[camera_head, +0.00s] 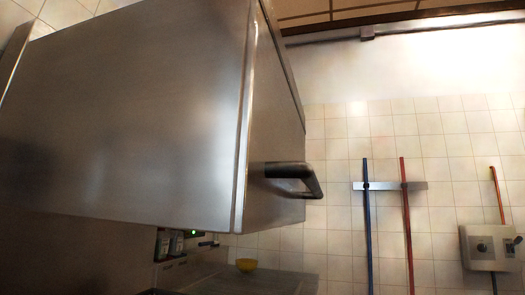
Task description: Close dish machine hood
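The dish machine hood (125,115) is a large brushed-steel box that fills the left and middle of the view. Its lower edge stands above the counter area, with an open gap beneath it. A dark bar handle (295,172) sticks out from the hood's right side near the lower corner. Nothing touches the handle in this view. My gripper is not in view.
A control panel with a green light (193,233) shows under the hood. Blue (367,225) and red (407,225) poles hang on the tiled wall. A grey switch box (487,248) is at right.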

